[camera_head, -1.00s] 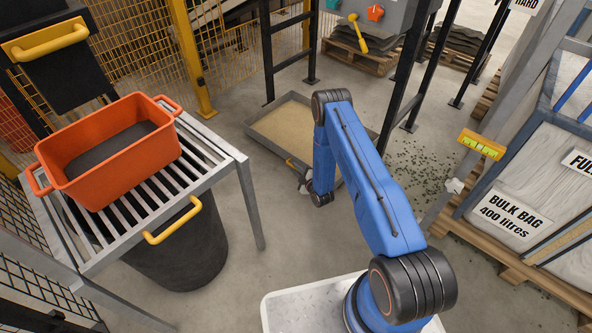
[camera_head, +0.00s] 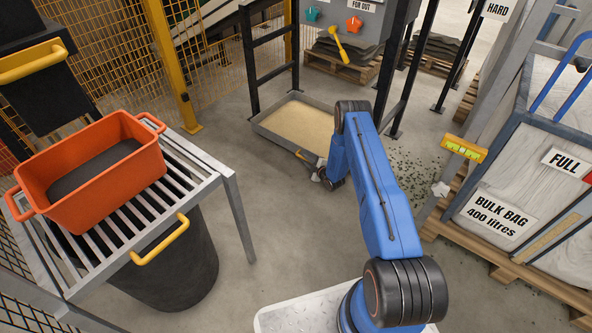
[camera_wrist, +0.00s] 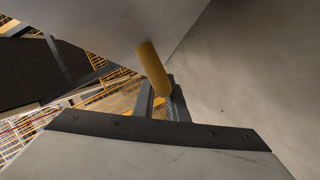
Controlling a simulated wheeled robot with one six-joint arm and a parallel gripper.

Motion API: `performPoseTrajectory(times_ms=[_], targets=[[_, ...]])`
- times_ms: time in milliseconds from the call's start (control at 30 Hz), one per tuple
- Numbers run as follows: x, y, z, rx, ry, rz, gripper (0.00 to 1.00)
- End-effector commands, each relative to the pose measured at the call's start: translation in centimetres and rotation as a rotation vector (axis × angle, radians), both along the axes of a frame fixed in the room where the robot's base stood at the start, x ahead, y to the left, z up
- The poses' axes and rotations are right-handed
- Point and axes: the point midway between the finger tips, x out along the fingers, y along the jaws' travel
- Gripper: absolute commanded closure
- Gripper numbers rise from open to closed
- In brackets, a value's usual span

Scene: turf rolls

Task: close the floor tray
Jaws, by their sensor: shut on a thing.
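The floor tray (camera_head: 262,128) is a shallow grey tray of sand-coloured material on the floor, between the black posts of a frame. Its yellow handle (camera_head: 304,156) is on the near side. My gripper (camera_head: 314,169) is low at that near side, shut on the handle, partly hidden by my blue arm. In the wrist view the yellow handle (camera_wrist: 152,66) runs into the jaws of my gripper (camera_wrist: 160,98). The arm also hides the tray's right end.
An orange tub (camera_head: 95,175) sits on a slatted metal stand (camera_head: 205,165) at left, above a dark bin (camera_head: 165,265). A bulk bag (camera_head: 510,190) on a pallet stands at right. Green crumbs (camera_head: 420,175) lie on the floor. Black posts (camera_head: 400,70) flank the tray.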

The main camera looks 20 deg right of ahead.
Motion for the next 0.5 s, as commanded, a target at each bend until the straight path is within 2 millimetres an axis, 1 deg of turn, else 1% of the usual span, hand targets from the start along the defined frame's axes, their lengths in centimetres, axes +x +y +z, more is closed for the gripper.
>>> performPoseTrajectory(times_ms=[33,100,200,333,500], targets=[[0.9,-1.3,0.0,-0.001,-0.003,-0.003,1.0],[1.8,-2.6,0.0,-0.001,-0.002,-0.002,1.0],[2.9,-4.0,0.0,-0.001,-0.002,-0.002,1.0],[3.9,-5.3,0.0,0.0,-0.001,-0.001,1.0],[4.5,-6.1,0.0,0.0,-0.001,0.0,1.0]])
